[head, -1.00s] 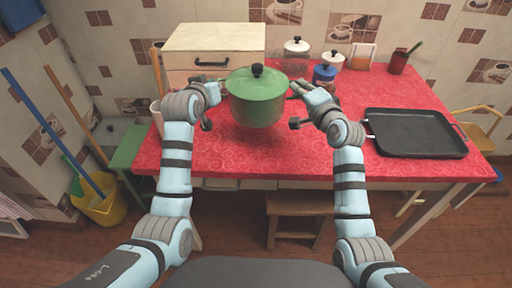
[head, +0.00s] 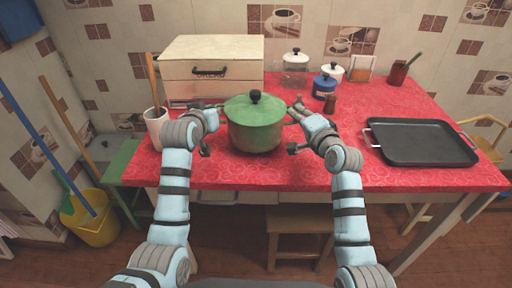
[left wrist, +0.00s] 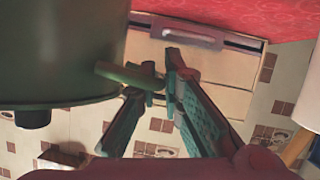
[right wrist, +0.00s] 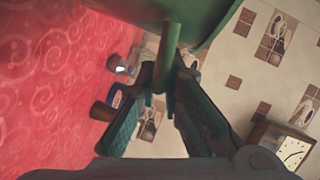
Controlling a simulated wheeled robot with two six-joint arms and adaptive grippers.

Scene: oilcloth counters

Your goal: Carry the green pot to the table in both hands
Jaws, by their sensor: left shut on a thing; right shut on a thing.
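The green pot (head: 255,128) with its lidded top and black knob is upright over the red-covered table (head: 300,172), at or just above the cloth; I cannot tell whether its base touches. My left gripper (head: 217,107) is shut on the pot's left handle, which shows between the fingers in the left wrist view (left wrist: 130,76). My right gripper (head: 294,110) is shut on the right handle, seen in the right wrist view (right wrist: 167,58). The pot looks level.
A black tray (head: 420,142) lies at the right. A drawer box (head: 212,70) stands behind left, a white utensil crock (head: 157,128) at the left edge. Several canisters, including a blue one (head: 324,84), and a brown shaker (head: 330,103) stand behind right. The cloth in front is clear.

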